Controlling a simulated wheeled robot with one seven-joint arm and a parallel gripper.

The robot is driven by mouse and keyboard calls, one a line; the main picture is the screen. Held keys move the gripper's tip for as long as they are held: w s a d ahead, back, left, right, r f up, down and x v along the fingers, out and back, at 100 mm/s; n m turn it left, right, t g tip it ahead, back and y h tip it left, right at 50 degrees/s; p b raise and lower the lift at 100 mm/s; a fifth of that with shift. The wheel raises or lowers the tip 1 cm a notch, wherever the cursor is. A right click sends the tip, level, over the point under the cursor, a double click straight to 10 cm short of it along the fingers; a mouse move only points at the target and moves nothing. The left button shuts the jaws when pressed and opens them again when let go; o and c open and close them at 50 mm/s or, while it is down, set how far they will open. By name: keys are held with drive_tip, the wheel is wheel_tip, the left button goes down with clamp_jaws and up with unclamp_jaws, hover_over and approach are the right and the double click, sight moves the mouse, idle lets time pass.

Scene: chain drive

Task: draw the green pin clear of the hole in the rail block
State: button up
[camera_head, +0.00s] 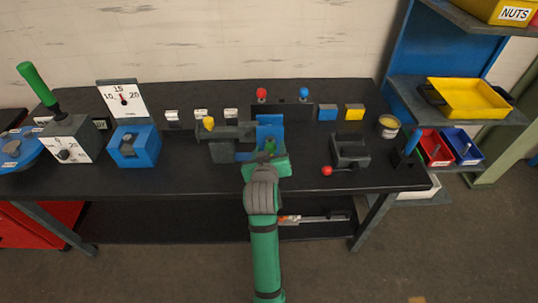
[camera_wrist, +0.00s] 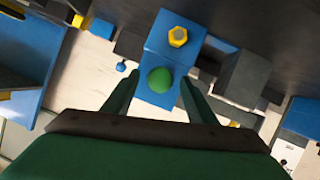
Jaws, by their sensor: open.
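The green pin (camera_wrist: 160,79) shows its rounded head at the near end of the blue rail block (camera_wrist: 168,50) in the wrist view. How deep it sits in its hole is hidden. My gripper (camera_wrist: 159,82) is open, with one finger on each side of the pin and block end. I cannot tell whether either finger touches. In the head view the rail block (camera_head: 269,122) stands at the middle of the bench, with the green pin (camera_head: 270,146) in front of it and my gripper (camera_head: 267,160) close by.
A yellow hex piece (camera_wrist: 178,36) sits on the block beyond the pin. A grey vise-like fixture (camera_head: 222,148) stands just left. A dark block with a red-knobbed lever (camera_head: 327,171) stands right. A blue box (camera_head: 134,147) is farther left. Bare bench top (camera_head: 390,172) lies at right.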

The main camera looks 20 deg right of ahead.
drive_tip(key=shift+w+d+f, duration=0.25)
drive_tip(key=shift+w, duration=0.4)
